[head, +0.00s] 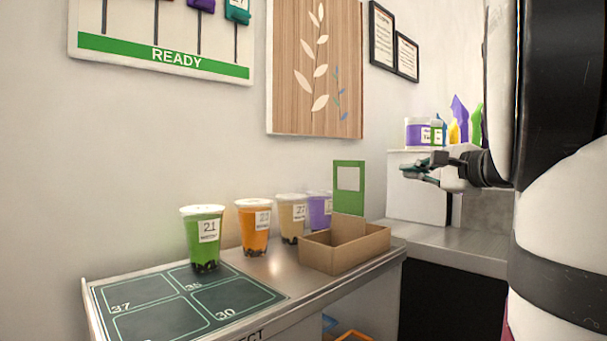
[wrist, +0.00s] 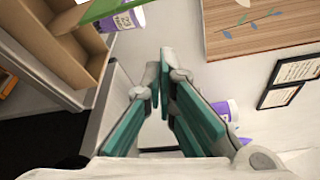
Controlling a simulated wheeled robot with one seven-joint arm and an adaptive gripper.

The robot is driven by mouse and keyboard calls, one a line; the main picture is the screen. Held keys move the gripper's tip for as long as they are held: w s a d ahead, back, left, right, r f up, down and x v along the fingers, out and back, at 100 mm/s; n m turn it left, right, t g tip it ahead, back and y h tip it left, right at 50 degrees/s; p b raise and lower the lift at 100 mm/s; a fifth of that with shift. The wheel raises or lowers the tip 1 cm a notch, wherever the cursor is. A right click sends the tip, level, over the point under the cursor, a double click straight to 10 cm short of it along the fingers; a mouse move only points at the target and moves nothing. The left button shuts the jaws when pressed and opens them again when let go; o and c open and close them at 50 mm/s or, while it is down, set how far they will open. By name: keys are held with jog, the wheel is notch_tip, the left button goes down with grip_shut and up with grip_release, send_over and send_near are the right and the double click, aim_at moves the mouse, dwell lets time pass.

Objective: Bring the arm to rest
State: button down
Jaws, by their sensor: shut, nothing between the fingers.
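My gripper (head: 416,172) is at the right of the head view, raised in the air in front of a white box-like unit. It is shut and holds nothing. In the wrist view my gripper (wrist: 160,75) has its teal-padded fingers meeting at the tips. The gripper touches nothing that I can see. The cardboard carrier (head: 350,252) is lower and to the left of it on the counter.
A green cup (head: 204,240), an orange cup (head: 254,228), a tan cup (head: 292,218) and a purple cup (head: 319,209) stand on the counter. A dark numbered mat (head: 170,303) lies at the left. Bottles and a purple-labelled tub (head: 419,132) stand behind my gripper.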

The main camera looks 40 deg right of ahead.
dwell(0.4)
jog(key=w+a+f+n+g+y, duration=0.1)
jog(key=a+f+n+g+y, duration=0.4)
jog(key=a, duration=1.1)
jog(key=w+a+f+n+g+y, duration=0.15)
jog(key=a+f+n+y, duration=0.45)
jog(key=a, duration=1)
jog(key=s+a+f+n+g+h, duration=0.1)
jog(key=s+a+f+n+g, duration=0.5)
jog(key=a, duration=0.3)
jog(key=s+f+n+g+h, duration=0.2)
jog(key=s+f+n+h, duration=0.15)
jog(key=s+f, duration=0.35)
jog(key=s+f+n+g+h, duration=0.2)
jog(key=s+f+n, duration=0.2)
jog(key=s, duration=0.5)
notch_tip(320, 180, up, 27)
jog(key=t+p, duration=0.4)
jog(key=p, duration=2.1)
jog(key=shift+d+f+p, duration=0.15)
jog(key=shift+p, duration=0.15)
